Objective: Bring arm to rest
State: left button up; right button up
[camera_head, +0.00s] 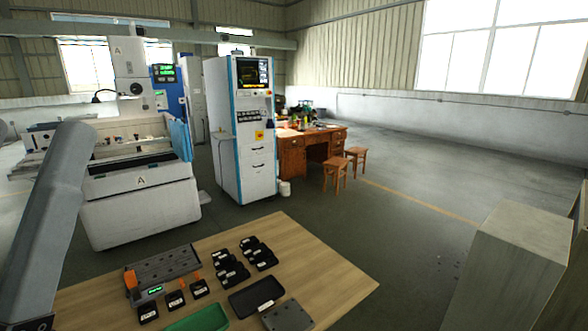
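A grey link of my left arm (50,210) runs down the left edge of the head view. My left gripper is out of the picture. My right arm and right gripper do not show. The wooden table (335,284) lies below, at the bottom of the picture, with its near part cut off. The arm link covers or passes in front of its left end.
On the table are a grey slotted fixture (165,268), several black labelled blocks (228,270), a black tray (241,304), a green tray (205,318) and a grey plate (289,316). A grey box-like block (508,262) stands at right. The table's right end is clear.

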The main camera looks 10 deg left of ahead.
pick_arm(q)
notch_tip(320, 180, up, 37)
jog(key=w+n+g+p, duration=0.1)
jog(key=w+p, duration=0.1)
jog(key=p, duration=3.6)
notch_tip(320, 180, down, 48)
jog(key=b, duration=4.8)
jog(key=shift+f, duration=0.15)
